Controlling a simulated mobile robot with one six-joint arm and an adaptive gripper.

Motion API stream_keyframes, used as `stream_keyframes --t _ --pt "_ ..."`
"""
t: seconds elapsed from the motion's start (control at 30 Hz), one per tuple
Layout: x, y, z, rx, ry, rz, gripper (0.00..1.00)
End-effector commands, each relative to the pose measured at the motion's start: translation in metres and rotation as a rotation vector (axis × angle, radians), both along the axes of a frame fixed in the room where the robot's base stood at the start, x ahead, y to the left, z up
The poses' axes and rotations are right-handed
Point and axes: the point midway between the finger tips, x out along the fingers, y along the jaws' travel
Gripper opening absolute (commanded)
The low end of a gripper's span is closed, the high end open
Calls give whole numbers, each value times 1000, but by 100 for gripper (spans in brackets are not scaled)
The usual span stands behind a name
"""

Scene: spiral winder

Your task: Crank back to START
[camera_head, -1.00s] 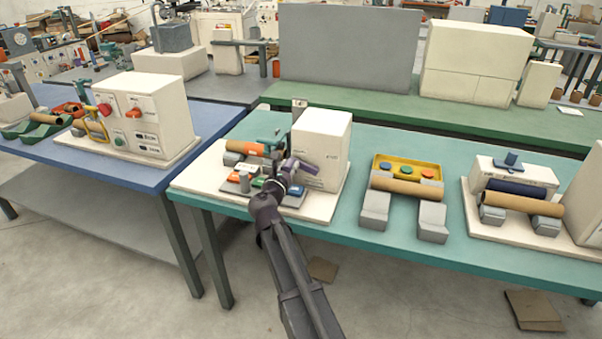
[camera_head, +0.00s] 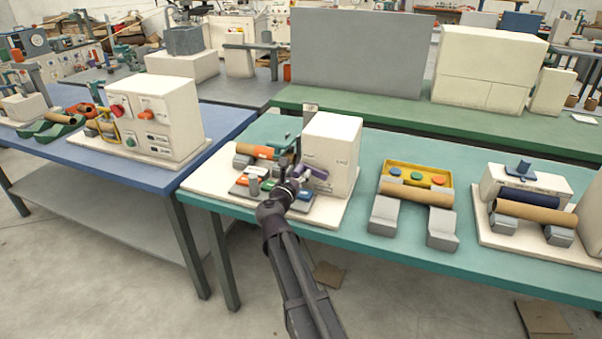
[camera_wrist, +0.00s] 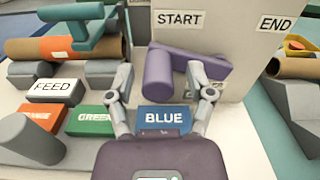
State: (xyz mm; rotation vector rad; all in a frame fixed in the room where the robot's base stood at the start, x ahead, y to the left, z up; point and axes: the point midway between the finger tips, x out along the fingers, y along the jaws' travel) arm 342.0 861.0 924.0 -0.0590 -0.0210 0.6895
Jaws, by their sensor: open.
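The purple crank (camera_wrist: 213,62) is on the front of a white machine box (camera_wrist: 225,20), below the START label (camera_wrist: 178,19). The END label (camera_wrist: 272,23) is farther right. The crank's rounded handle (camera_wrist: 158,75) juts toward the wrist camera at the left end of its arm. My gripper (camera_wrist: 160,78) is open, one finger on each side of the handle; I cannot tell whether either finger touches it. In the head view my gripper (camera_head: 293,182) is close to the crank (camera_head: 315,172), in front of the white box (camera_head: 333,150).
Blue (camera_wrist: 164,117), green (camera_wrist: 90,120) and orange (camera_wrist: 40,117) buttons lie below and left, with a FEED block (camera_wrist: 55,90) behind. A brown tube (camera_wrist: 35,48) with an orange band is at upper left. A yellow tray (camera_head: 417,174) stands on the table to the right.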

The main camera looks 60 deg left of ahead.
Motion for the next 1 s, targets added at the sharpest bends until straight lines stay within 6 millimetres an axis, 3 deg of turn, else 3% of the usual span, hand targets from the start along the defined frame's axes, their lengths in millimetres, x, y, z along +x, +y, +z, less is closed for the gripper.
stream_keyframes --t 0.6,1.0 --pt "-70 -59 0 0 0 0 69" --pt "-82 -69 0 0 0 -2 69"
